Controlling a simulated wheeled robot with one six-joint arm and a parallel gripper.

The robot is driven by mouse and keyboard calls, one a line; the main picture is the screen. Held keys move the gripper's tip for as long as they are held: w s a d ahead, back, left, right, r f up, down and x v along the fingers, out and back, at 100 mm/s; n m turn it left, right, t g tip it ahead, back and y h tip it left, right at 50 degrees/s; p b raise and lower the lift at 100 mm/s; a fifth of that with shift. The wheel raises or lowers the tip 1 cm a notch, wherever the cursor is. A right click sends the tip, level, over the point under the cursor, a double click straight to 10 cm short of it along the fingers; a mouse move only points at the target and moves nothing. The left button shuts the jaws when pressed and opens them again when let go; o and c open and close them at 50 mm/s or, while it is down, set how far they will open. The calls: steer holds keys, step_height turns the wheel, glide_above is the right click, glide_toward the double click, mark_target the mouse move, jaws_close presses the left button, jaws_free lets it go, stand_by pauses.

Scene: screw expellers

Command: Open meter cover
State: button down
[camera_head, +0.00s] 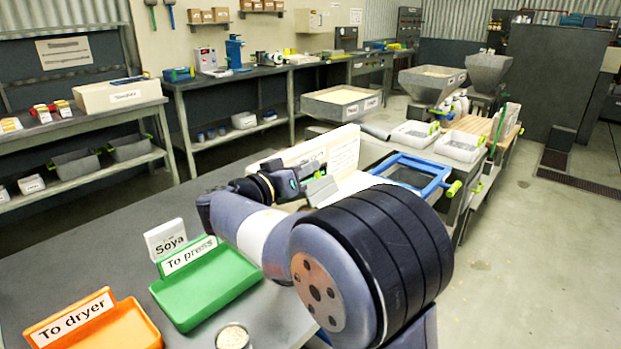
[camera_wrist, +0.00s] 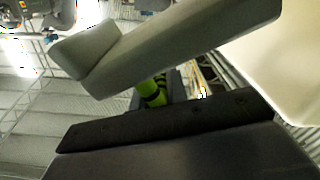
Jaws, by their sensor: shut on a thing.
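A cream boxy housing (camera_head: 340,148), which looks like the meter, stands on the grey bench in the middle of the head view, with a printed label on its face. My gripper (camera_head: 317,180) is at its near side, partly hidden by my own wrist. In the wrist view a lime-green grip with black stripes (camera_wrist: 153,91) sits between a light grey bar and a dark bar, and my gripper is shut on it. A cream surface (camera_wrist: 287,55) fills the right of that view. I cannot tell how far the cover is open.
A green "To press" tray (camera_head: 208,290), an orange "To dryer" tray (camera_head: 105,330), a "Soya" card (camera_head: 165,240) and a filled jar (camera_head: 233,337) are on the bench at left. A blue-framed sieve (camera_head: 425,165) lies right of the housing.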

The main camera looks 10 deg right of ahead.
steer(key=shift+w+a+r+n, duration=0.15)
steer(key=shift+w+a+n, duration=0.25)
steer(key=shift+n, duration=0.1)
steer(key=shift+w+a+r+b, duration=0.2)
steer(key=shift+w+b, duration=0.1)
steer(key=shift+b, duration=0.15)
steer(key=shift+w, duration=0.1)
steer(key=c, duration=1.5)
jaws_free()
steer(key=shift+o, duration=0.2)
steer(key=v, duration=1.1)
